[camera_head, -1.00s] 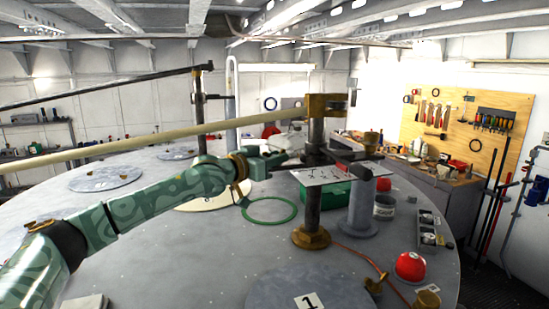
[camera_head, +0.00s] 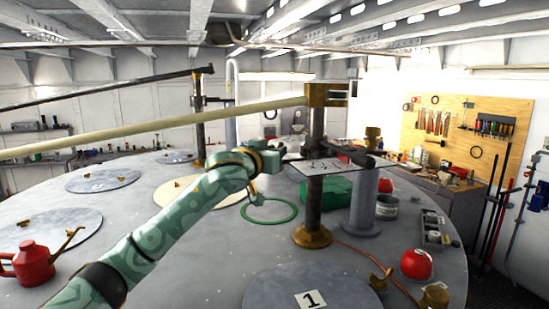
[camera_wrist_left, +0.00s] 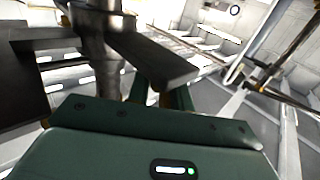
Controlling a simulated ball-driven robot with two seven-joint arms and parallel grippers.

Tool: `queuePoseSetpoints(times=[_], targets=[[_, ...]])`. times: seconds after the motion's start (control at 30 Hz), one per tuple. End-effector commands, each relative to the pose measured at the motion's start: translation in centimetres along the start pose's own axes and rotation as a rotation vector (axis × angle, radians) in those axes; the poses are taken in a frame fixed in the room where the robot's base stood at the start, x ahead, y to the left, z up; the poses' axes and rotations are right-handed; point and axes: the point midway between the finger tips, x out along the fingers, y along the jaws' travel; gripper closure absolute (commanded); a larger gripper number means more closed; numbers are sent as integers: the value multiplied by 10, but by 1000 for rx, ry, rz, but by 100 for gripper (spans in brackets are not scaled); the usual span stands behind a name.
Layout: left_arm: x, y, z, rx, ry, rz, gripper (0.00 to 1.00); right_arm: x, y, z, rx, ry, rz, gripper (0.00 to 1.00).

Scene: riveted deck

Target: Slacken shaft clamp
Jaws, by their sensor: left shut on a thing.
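A dark upright shaft (camera_head: 314,205) stands in a brass foot on the round deck. Dark clamp bars (camera_head: 356,154) cross it at mid-height, partly behind a thin marked plate (camera_head: 318,167). My left gripper (camera_head: 285,151) is just left of the shaft at clamp height, its fingers mostly hidden by my green wrist. In the left wrist view, its two fingers (camera_wrist_left: 160,94) are closed on a flat dark clamp lever (camera_wrist_left: 150,57), which runs out from a collar on the grey metal shaft (camera_wrist_left: 97,50). My right gripper is not in view.
A long pale pole (camera_head: 160,124) meets the brass bracket (camera_head: 322,95) atop the shaft. A grey pillar (camera_head: 362,205), green box (camera_head: 325,193) and red dome (camera_head: 416,264) stand around it. A red watering can (camera_head: 33,263) is front left. The middle deck is mostly clear.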

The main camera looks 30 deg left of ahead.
Motion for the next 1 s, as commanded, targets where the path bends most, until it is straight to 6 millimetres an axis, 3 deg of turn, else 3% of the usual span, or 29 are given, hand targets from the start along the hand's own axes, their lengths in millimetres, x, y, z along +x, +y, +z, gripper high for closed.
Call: queuePoseSetpoints(times=[0.33, 0.83, 0.87, 0.9, 1.0], targets=[[0, 1, 0, 1, -3, -139, 100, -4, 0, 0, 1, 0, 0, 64], [0, 0, 0, 3, -3, -160, 100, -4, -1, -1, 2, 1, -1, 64], [0, 0, 0, 3, -3, -160, 73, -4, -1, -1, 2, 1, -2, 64], [0, 0, 0, 3, -3, -160, 62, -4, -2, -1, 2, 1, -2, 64], [0, 0, 0, 3, -3, -160, 58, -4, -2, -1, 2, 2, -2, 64]])
